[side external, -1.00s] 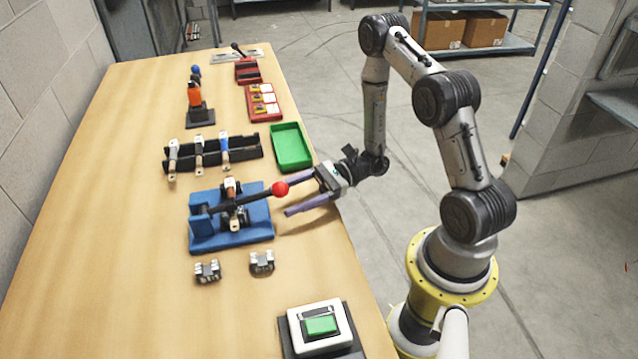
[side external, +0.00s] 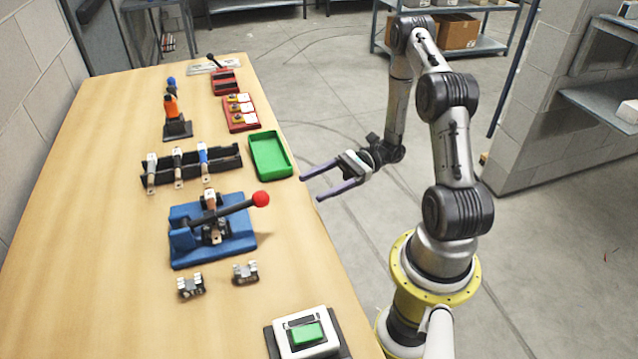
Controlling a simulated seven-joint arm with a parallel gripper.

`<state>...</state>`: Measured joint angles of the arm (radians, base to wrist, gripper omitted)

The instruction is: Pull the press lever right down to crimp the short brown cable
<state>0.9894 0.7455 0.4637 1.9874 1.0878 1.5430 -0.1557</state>
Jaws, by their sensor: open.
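The blue press (side external: 240,236) stands on the table. Its dark press lever (side external: 235,207) runs from a pivot at the left to a red ball knob (side external: 261,199) at the right, lying low with the knob end slightly raised. A short brown piece, seemingly the brown cable (side external: 214,238), lies across the press under the lever, which partly hides it. I cannot tell whether it is crimped. My gripper (side external: 311,188) is open and empty, its two purple fingers apart near the table's right edge. It is right of the knob and clear of it.
A black rack (side external: 228,163) with several cables and a green tray (side external: 270,156) are beyond the press. Two small metal blocks (side external: 191,285) (side external: 245,272) sit in front of it. A green button box (side external: 306,334) is at the near edge. The table's left side is free.

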